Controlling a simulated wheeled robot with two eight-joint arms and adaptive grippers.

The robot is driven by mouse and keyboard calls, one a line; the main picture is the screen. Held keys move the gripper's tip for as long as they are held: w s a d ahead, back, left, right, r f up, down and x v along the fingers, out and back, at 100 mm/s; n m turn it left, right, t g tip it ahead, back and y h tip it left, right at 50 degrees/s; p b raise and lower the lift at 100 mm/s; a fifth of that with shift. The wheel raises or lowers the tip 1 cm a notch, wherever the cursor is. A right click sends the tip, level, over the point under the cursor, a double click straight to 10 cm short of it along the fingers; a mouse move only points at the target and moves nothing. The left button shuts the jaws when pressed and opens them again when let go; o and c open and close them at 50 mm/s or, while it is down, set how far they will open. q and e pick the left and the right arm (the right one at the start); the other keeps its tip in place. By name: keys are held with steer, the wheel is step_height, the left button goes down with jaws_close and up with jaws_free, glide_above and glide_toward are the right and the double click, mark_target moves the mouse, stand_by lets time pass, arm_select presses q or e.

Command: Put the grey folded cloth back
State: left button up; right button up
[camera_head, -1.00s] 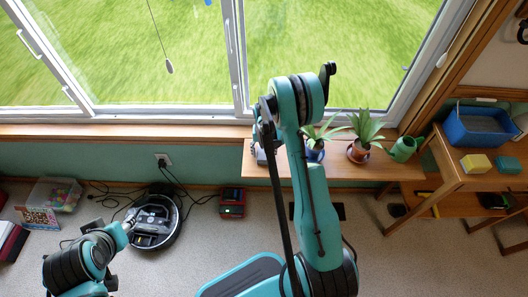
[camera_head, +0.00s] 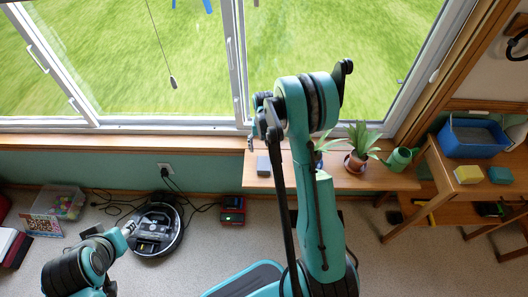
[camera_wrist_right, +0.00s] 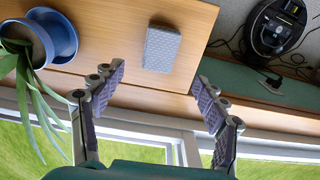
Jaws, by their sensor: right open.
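The grey folded cloth (camera_head: 263,166) lies flat on the wooden bench top (camera_head: 390,178) below the window, near its left end. In the right wrist view the cloth (camera_wrist_right: 162,49) lies beyond my fingertips, near a seam in the wood. My right gripper (camera_wrist_right: 158,78) is open, with its two fingers wide apart and nothing between them. The cloth is apart from both fingers. In the head view my right arm hides part of the bench. My left arm is at the lower left, over the floor; its end is too small to tell its fingers.
A plant in a blue pot (camera_wrist_right: 52,42) stands close to the cloth. Another potted plant (camera_head: 358,158) and a green watering can (camera_head: 400,159) stand further right. The window (camera_head: 238,75) is behind. A robot vacuum (camera_head: 156,229) and cables are on the floor.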

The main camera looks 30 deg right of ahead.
steer(key=s+a+r+n+t, duration=0.1)
steer(key=s+a+r+t, duration=0.2)
steer(key=r, duration=0.6)
steer(key=s+a+r+n, duration=0.25)
steer(key=a+r, duration=0.25)
steer(key=r, duration=0.3)
steer(key=s+a+r+n+t, duration=0.1)
steer(key=s+a+r+t, duration=0.1)
steer(key=s, duration=0.4)
steer(key=s+a+r+n+t, duration=0.1)
steer(key=s+a+r+t, duration=0.1)
steer(key=s+a+r, duration=0.2)
steer(key=s+a, duration=0.1)
steer(key=s, duration=0.2)
steer(key=shift+s+a+r+n, duration=0.15)
steer(key=shift+s+a+n, duration=0.05)
steer(key=shift+n, duration=0.15)
